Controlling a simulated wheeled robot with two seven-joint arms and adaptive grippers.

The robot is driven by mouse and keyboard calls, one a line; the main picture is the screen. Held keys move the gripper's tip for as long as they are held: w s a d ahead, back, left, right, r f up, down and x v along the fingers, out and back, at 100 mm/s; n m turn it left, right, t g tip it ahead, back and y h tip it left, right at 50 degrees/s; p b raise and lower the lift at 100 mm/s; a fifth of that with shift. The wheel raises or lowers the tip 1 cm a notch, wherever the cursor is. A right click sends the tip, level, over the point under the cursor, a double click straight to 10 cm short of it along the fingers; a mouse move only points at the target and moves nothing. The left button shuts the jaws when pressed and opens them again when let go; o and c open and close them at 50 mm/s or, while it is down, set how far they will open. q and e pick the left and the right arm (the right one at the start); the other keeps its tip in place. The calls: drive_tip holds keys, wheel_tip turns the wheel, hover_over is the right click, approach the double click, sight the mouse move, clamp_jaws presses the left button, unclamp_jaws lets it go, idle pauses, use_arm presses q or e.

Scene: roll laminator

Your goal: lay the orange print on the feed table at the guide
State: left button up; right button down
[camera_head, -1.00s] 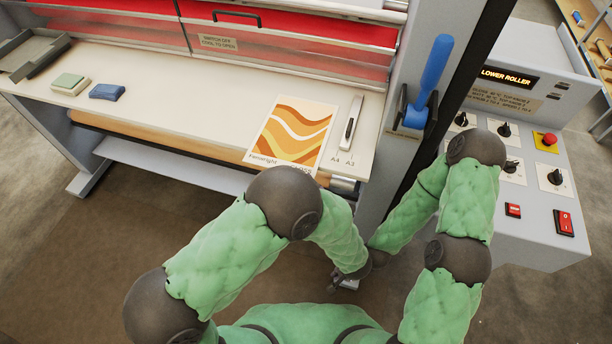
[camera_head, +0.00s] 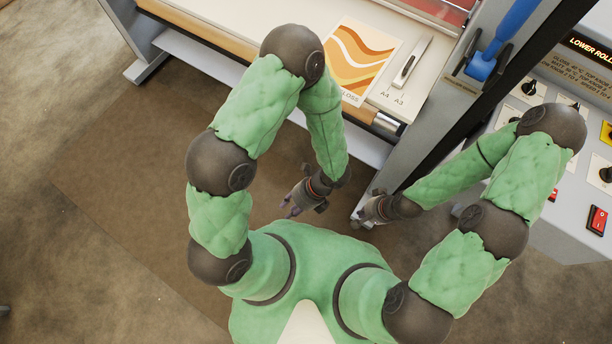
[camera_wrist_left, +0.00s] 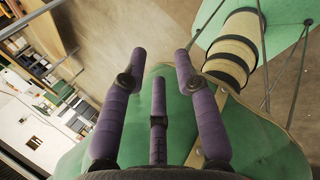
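The orange print (camera_head: 362,52), with wavy orange, yellow and white bands, lies flat on the cream feed table (camera_head: 268,18). Part of its lower left is hidden behind my left arm. The metal guide (camera_head: 411,62) sits just right of the print, above the A4 and A3 marks; a narrow strip of table shows between them. My left gripper (camera_head: 287,207) hangs in front of and below the table edge, away from the print. In the left wrist view its purple fingers (camera_wrist_left: 160,66) are spread and empty. My right gripper (camera_head: 362,214) hangs nearby; its fingers are too small to judge.
A wooden roll (camera_head: 208,36) runs under the table's front edge. The laminator's grey side post with a blue-handled tool (camera_head: 482,66) stands right of the table. The control panel (camera_head: 586,146) is further right, near my right arm. Open floor (camera_head: 110,220) lies at left.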

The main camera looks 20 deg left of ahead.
use_arm(q)
drive_tip(key=s+d+f+n+g+h, duration=0.1)
drive_tip(key=d+n+h, duration=0.25)
drive_tip(key=n, duration=0.35)
drive_tip(key=s+d+f+n+h, duration=0.1)
drive_tip(key=d+f+n+h, duration=0.2)
drive_tip(key=n, duration=0.4)
drive_tip(key=w+a+n+t+h, duration=0.1)
drive_tip(key=w+a+n+t, duration=0.1)
drive_tip(key=w+n, duration=0.2)
drive_tip(key=w+a+f+n+t+h, duration=0.1)
drive_tip(key=w+a+n+t+h, duration=0.1)
drive_tip(key=n, duration=0.9)
drive_tip(key=shift+w+f+n+t, duration=0.3)
drive_tip(key=shift+w+t, duration=0.4)
drive_tip(key=shift+w, duration=0.45)
drive_tip(key=shift+f+b, duration=0.5)
drive_tip(key=shift+b, duration=0.05)
